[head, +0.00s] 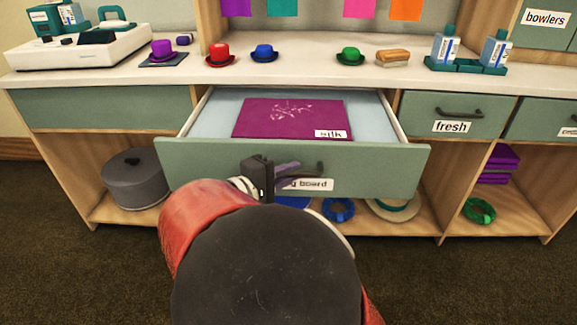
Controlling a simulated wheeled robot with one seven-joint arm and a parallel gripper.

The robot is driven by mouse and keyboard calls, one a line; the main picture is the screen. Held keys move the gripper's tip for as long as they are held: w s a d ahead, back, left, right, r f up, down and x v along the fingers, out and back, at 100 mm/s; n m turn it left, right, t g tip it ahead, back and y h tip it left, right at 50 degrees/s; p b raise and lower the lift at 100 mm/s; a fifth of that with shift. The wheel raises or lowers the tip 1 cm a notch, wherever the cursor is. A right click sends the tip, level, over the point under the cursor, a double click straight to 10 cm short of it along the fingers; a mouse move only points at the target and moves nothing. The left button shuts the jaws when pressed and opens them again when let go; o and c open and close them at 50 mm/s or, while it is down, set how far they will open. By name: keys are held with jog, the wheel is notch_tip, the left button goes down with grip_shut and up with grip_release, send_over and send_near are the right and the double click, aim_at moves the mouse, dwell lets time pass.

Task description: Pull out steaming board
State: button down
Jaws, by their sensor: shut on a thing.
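The green drawer front (375,165) bears a label that ends in "g board" (312,184); the rest of the label is hidden. The drawer stands out from the counter, with its pale inside in view. A magenta board or folded cloth with a white pattern (270,115) lies in it, with a tag that seems to read "silk" (331,134). My gripper (290,174) is at the front of the drawer, shut on its dark handle (319,169). My arm hides part of the front and the exact grip.
The white counter (320,75) above holds small hats, a brush (392,58) and bottles (445,48). A "fresh" drawer (455,112) is closed at right. Open shelves below hold a grey round box (135,180), a straw hat (395,208) and purple cloths (497,165).

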jog(key=shift+s, duration=0.15)
jog(key=c, duration=1.7)
grip_release()
jog(key=shift+c, duration=0.2)
jog(key=shift+a, duration=0.1)
jog(key=v, duration=0.7)
jog(key=shift+s+a, duration=0.25)
jog(key=shift+s, duration=0.05)
jog(key=s+d+f+m+g+y, duration=0.15)
jog(key=d+g, duration=0.25)
jog(key=d, duration=0.4)
jog(key=s+d+f+m+g+y, duration=0.1)
jog(key=d+f+m+g+y, duration=0.2)
jog(key=d, duration=0.5)
jog(key=s+d+r+m+y, duration=0.1)
jog(key=s+d+m+y, duration=0.1)
jog(key=s, duration=0.4)
jog(key=s+d+r+m+t+y, duration=0.1)
jog(key=s+d+r+m+y, duration=0.1)
jog(key=s+y, duration=0.3)
jog(key=shift+s+d+m+t+y, duration=0.35)
jog(key=shift+s+d+m, duration=0.2)
jog(key=shift+d+m, duration=0.35)
